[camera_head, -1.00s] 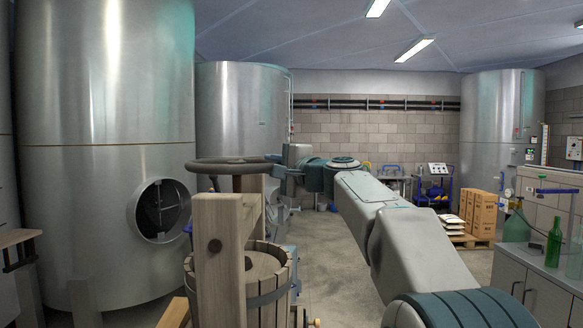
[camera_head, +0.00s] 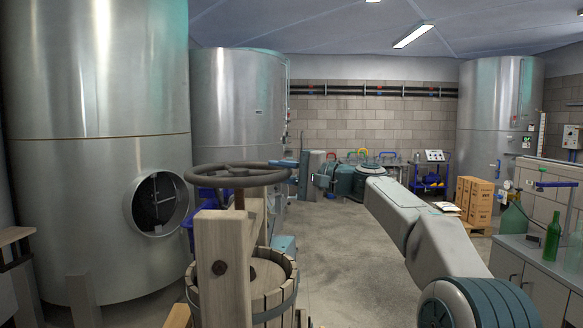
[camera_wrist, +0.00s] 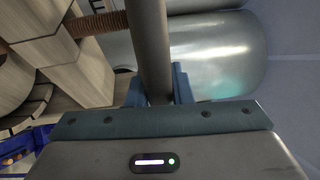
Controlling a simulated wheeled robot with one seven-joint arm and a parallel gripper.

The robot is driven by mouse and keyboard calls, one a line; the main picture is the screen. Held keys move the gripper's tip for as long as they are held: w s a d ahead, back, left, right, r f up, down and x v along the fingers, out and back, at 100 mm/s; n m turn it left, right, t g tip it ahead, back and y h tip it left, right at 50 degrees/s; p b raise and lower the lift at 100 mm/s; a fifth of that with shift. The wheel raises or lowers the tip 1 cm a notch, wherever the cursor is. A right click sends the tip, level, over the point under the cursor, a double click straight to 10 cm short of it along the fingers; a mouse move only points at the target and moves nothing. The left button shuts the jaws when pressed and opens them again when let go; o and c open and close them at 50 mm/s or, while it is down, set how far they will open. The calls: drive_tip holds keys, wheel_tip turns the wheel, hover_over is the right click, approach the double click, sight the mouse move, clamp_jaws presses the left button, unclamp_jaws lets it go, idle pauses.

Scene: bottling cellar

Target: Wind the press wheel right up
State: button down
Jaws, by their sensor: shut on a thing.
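The press wheel (camera_head: 237,181) is a dark, spoked hand wheel lying level above the wooden frame (camera_head: 225,265) of the basket press, at left of centre in the head view. My gripper (camera_head: 287,164) is at the right side of its rim, seen small there. In the wrist view my gripper (camera_wrist: 158,92) is shut on the rim (camera_wrist: 150,38), which passes between the two blue-grey fingers. The threaded screw (camera_wrist: 97,23) shows at upper left there, beside the pale wood. In the head view the frame hides most of the screw.
The slatted press basket (camera_head: 275,300) stands below the wheel. A large steel tank (camera_head: 95,70) with a round hatch (camera_head: 160,204) rises behind at left. A bench (camera_head: 530,265) with a green bottle (camera_head: 553,238) is at right. The floor (camera_head: 330,250) in the middle is clear.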

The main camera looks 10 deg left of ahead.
drive_tip(key=c, duration=1.3)
unclamp_jaws()
drive_tip(key=shift+w+a+f, duration=0.1)
drive_tip(key=b+v, duration=0.4)
drive_tip(key=v, duration=1)
drive_tip(key=shift+a+f, duration=0.1)
drive_tip(key=shift+a, duration=0.05)
